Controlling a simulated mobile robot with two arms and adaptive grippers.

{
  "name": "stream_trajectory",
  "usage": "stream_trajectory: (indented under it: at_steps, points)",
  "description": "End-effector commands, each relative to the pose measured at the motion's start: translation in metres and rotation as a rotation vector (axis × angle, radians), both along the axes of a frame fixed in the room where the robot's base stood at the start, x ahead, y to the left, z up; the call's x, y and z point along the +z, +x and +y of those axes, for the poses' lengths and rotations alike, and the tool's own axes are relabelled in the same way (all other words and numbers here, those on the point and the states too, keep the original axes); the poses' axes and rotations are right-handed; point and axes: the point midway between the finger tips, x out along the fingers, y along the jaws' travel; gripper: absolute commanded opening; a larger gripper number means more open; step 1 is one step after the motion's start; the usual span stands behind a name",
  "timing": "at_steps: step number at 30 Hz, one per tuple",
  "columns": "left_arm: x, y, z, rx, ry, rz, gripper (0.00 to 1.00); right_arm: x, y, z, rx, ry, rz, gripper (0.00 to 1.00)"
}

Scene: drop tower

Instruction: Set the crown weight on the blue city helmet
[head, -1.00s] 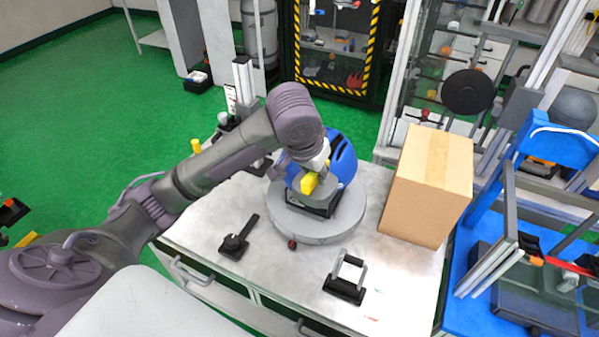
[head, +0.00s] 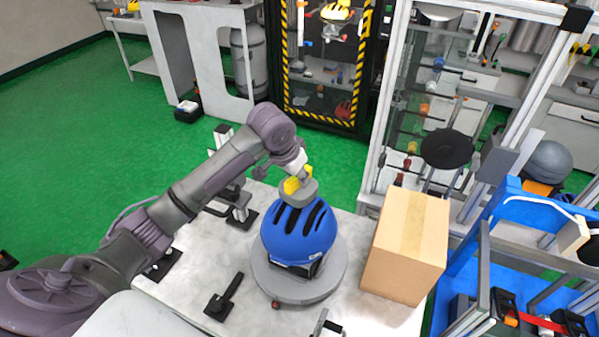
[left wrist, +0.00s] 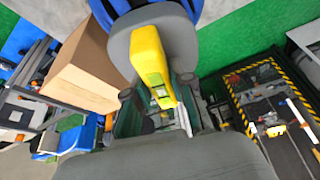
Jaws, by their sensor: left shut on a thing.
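The blue city helmet (head: 298,240) with dark vent slots sits on a round grey turntable (head: 325,287) on the bench. My left gripper (head: 298,178) is shut on the yellow handle of the crown weight (head: 299,194), a grey disc with a yellow grip. The weight is at the top of the helmet in the head view; whether they touch I cannot tell. In the left wrist view the yellow handle of the weight (left wrist: 150,58) is large, with the grey disc behind it and part of the blue helmet (left wrist: 112,8) beyond. My right gripper is not in view.
A cardboard box (head: 405,250) stands right of the turntable. A blue-framed rig (head: 520,205) is at the far right.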

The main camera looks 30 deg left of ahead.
Motion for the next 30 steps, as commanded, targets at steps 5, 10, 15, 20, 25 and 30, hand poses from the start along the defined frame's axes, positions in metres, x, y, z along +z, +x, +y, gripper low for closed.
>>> stream_trajectory:
  at_steps: [5, 10, 15, 20, 25, 30]
  points:
    - [-0.013, 0.001, 0.0, 0.0, -0.001, -0.005, 0.0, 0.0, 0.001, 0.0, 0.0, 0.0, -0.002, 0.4]
    - [-0.026, 0.001, 0.0, 0.001, -0.001, -0.005, 0.0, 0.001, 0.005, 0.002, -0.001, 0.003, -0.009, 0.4]
    - [-0.036, 0.001, 0.0, 0.001, -0.001, -0.007, 0.0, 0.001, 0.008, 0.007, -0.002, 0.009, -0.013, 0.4]
    - [-0.041, 0.001, 0.0, 0.001, -0.001, -0.006, 0.0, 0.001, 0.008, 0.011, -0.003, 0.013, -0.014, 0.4]
    - [-0.042, 0.001, 0.0, 0.001, -0.001, -0.007, 0.0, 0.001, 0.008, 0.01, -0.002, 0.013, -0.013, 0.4]
    - [-0.042, 0.001, 0.0, 0.001, -0.001, -0.007, 0.0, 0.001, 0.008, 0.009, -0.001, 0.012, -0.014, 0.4]
